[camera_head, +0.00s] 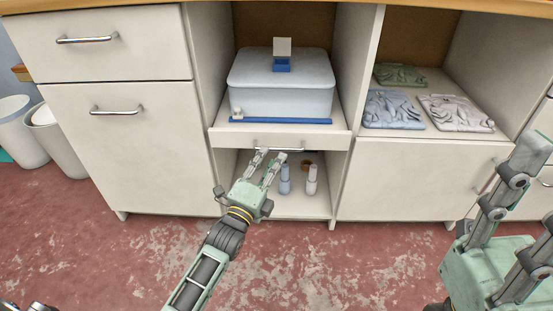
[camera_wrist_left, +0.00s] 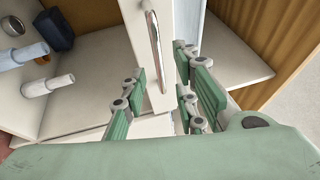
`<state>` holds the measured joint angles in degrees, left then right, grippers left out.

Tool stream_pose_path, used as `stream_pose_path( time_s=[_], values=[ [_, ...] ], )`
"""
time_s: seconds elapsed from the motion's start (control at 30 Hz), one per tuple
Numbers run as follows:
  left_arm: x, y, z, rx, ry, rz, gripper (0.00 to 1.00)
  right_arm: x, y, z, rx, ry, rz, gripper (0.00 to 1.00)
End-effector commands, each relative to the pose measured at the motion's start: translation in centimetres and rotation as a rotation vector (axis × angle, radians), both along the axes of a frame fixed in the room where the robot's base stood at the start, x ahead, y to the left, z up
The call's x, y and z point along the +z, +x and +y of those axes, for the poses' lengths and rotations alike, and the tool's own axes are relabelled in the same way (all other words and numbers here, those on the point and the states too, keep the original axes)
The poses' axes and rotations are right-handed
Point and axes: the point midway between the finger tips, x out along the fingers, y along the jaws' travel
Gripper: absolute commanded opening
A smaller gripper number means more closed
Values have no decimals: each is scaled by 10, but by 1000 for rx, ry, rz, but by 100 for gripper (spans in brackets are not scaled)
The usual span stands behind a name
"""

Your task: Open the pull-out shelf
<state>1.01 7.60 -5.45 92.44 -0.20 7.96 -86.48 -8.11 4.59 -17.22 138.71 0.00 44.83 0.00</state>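The pull-out shelf (camera_head: 341,142) is a white board with a shallow front, set in the middle bay of the cabinet and carrying a light blue-grey ironer (camera_head: 280,98). A thin metal bar handle (camera_wrist_left: 154,45) runs along its front. My left gripper (camera_head: 268,154) is open just in front of this handle. In the left wrist view its fingers (camera_wrist_left: 160,75) are spread to either side of the handle's line, with a gap on both sides and no visible grip. My right gripper (camera_head: 515,215) is at the right edge, fingers apart and empty, away from the shelf.
Below the shelf, an open compartment holds small bottles (camera_head: 285,180). A drawer (camera_head: 100,48) and a door (camera_head: 125,140) with handles are to the left. Folded cloths (camera_head: 393,108) lie in the right bay. Bins (camera_head: 58,143) stand far left. The floor in front is clear.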

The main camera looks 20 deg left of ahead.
Motion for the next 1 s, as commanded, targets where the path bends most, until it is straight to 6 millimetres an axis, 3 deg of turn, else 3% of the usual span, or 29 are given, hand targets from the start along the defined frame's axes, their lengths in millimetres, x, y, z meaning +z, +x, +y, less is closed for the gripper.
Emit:
stream_pose_path(
  time_s=[0.23, 0.6, 0.9, 1.0],
  values=[
    [3, 33, -5, -1, -1, 1, 27, 4, -1, 1, -3, -4, -44, 40],
    [6, 39, -5, -1, -1, 4, 27, 8, 0, 2, -3, -6, -50, 40],
    [6, 39, -5, -1, -1, 4, 1, 7, 0, 2, -3, -6, -50, 40],
    [5, 39, -5, -1, -1, 4, 0, 7, 0, 2, -3, -6, -50, 40]
  ],
)
